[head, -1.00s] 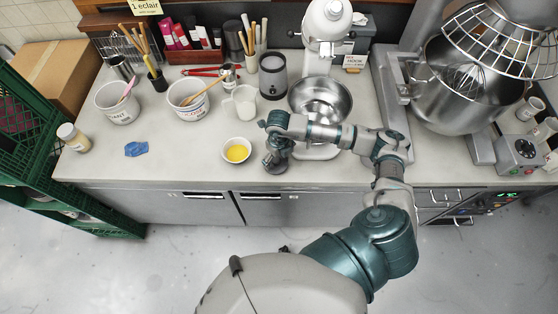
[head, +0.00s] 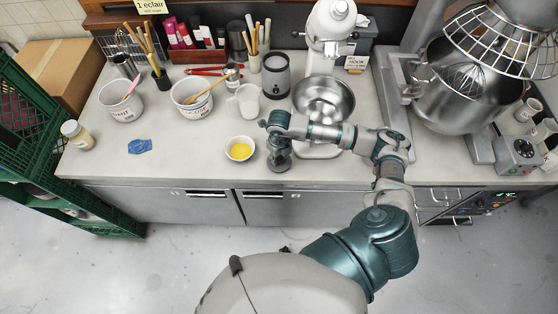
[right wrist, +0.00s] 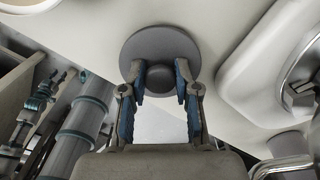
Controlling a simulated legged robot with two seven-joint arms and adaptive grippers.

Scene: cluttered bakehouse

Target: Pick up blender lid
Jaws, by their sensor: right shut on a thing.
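The blender lid (right wrist: 158,44) is a dark grey disc with a round knob, seen from above in the right wrist view. In the head view it shows as a dark rim (head: 279,165) under my right gripper (head: 279,150), near the counter's front edge. My right gripper, also in the right wrist view (right wrist: 160,82), is shut on the lid's knob, with a blue-padded finger on each side. The lid is at or just above the counter; I cannot tell which. The blender (head: 276,78), a grey cylinder, stands further back. My left gripper is out of view.
A small bowl of yellow liquid (head: 240,149) stands just left of the lid. A white jug (head: 247,101) is behind it. The stand mixer's steel bowl (head: 324,98) is close on the right. A blue cloth (head: 139,146) lies at left, with bare counter between it and the bowl.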

